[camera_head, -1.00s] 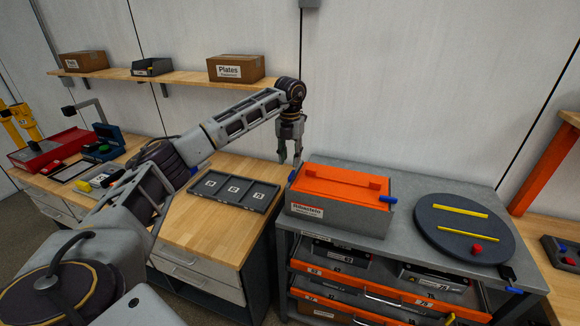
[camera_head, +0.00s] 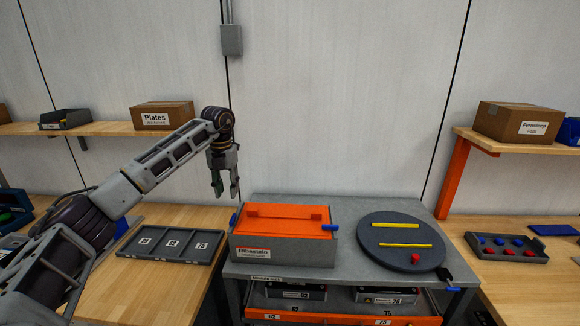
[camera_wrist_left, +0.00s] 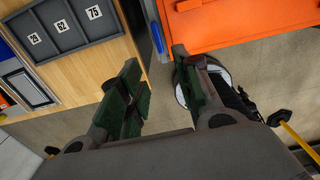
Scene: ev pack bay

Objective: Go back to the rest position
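My left gripper (camera_head: 226,192) hangs fingers down in the air, just left of and above the orange-lidded grey box (camera_head: 284,252) in the head view. In the left wrist view the two green-padded fingers (camera_wrist_left: 165,98) stand apart with nothing between them; floor shows through the gap. The orange lid (camera_wrist_left: 215,25) is at the top right of the wrist view. My left arm reaches in from the left, over the wooden bench. My right gripper does not show in either view.
A numbered three-slot tray (camera_head: 172,243) lies on the left bench. A dark round turntable (camera_head: 402,255) with yellow bars and a red knob stands right of the box. A tray of blue and red parts (camera_head: 505,248) lies on the right bench.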

